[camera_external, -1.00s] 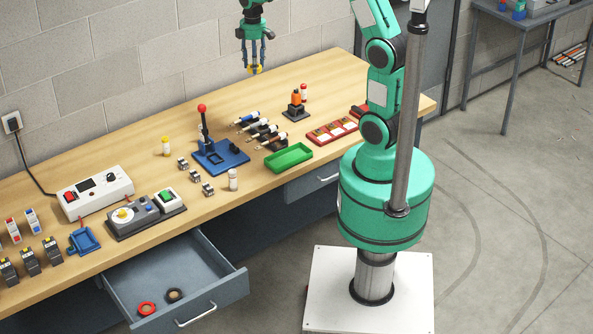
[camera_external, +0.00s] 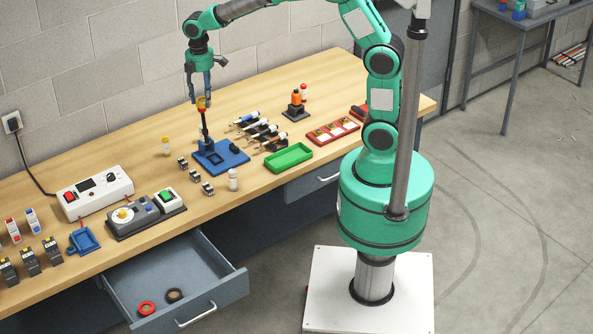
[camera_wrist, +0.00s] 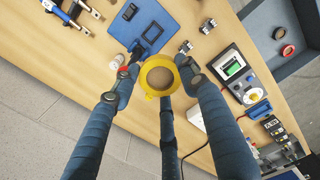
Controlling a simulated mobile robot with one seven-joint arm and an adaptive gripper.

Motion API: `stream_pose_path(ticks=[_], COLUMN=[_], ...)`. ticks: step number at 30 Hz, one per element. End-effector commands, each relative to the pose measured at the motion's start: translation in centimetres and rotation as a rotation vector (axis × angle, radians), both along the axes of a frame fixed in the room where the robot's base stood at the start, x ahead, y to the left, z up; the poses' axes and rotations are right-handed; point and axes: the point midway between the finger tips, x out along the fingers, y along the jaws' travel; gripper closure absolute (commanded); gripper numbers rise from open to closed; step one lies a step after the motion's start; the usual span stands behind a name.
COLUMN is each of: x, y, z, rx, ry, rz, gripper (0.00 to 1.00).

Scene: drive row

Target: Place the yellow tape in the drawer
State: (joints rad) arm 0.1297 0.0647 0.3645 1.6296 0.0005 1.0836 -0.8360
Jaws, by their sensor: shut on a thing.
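My gripper (camera_external: 202,98) is shut on the yellow tape (camera_external: 203,103) and holds it in the air over the workbench. In the external view it overlaps the top of the blue lever press. In the wrist view the yellow tape (camera_wrist: 160,75) is a yellow ring between the fingers (camera_wrist: 160,76). The drawer (camera_external: 190,262) is pulled open under the front of the bench, at lower left. A red tape roll (camera_external: 147,309) and a black tape roll (camera_external: 174,295) lie in it, with bare floor behind them. The drawer also shows at the upper right of the wrist view (camera_wrist: 255,22).
The blue lever press (camera_external: 232,155) stands below my gripper. A white meter box (camera_external: 95,192) and a grey control panel (camera_external: 146,215) stand left of it. The grey wall is behind.

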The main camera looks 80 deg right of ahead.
Motion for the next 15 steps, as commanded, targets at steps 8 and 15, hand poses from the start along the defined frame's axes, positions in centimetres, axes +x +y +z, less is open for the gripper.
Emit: stream_pose_path(ticks=[8, 15], x=[1.5, 1.7], y=[8.8, 16.3], z=[0.0, -0.1], rx=[0.0, 0.0], ry=[-0.001, 0.0], rz=[0.133, 0.245], gripper=[0.78, 0.78])
